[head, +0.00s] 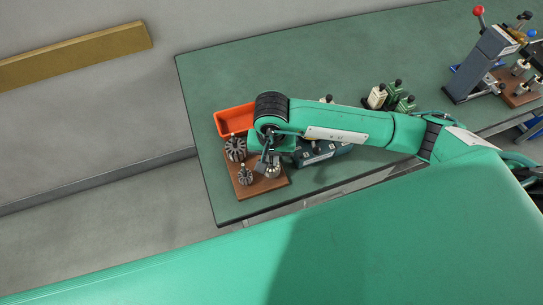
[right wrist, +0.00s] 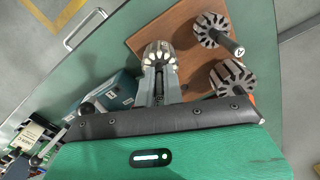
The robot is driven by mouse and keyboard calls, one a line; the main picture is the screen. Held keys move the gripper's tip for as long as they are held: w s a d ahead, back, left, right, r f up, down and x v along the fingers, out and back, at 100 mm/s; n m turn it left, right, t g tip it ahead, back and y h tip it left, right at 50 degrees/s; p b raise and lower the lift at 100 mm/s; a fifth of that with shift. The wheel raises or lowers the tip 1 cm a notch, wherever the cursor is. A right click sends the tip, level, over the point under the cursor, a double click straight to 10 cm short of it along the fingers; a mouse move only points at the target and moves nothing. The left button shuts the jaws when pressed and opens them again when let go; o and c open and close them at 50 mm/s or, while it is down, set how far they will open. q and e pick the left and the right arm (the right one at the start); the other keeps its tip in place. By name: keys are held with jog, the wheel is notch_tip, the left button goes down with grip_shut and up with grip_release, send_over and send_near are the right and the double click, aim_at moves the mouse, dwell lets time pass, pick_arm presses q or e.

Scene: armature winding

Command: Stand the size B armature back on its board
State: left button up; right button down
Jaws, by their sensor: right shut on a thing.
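The brown board (head: 270,188) lies at the left end of the green bench and also shows in the right wrist view (right wrist: 180,20). My right gripper (head: 266,166) is over its right part, shut on a grey slotted armature (head: 273,172). In the right wrist view the fingers (right wrist: 159,84) close on its shaft, and its slotted core (right wrist: 158,56) points away from me over the board. I cannot tell whether it touches the board. Two other armatures, one larger (head: 235,148) and one smaller (head: 246,175), stand on the board. My left gripper is out of view.
An orange bin (head: 233,121) stands behind the board. A dark teal box (head: 318,154) is to its right, partly behind my arm. Small green and white units (head: 377,97) and a lever press (head: 482,62) stand farther right. The bench's back left is clear.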

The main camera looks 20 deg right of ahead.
dwell(0.4)
jog(key=c, duration=1.5)
grip_release()
jog(key=shift+o, duration=0.2)
jog(key=shift+r+p, duration=0.7)
jog(key=shift+r, duration=1.5)
jog(key=shift+r+b, duration=0.3)
jog(key=shift+r, duration=0.35)
notch_tip(320, 180, up, 13)
jog(key=b, duration=0.3)
jog(key=shift+f, duration=0.2)
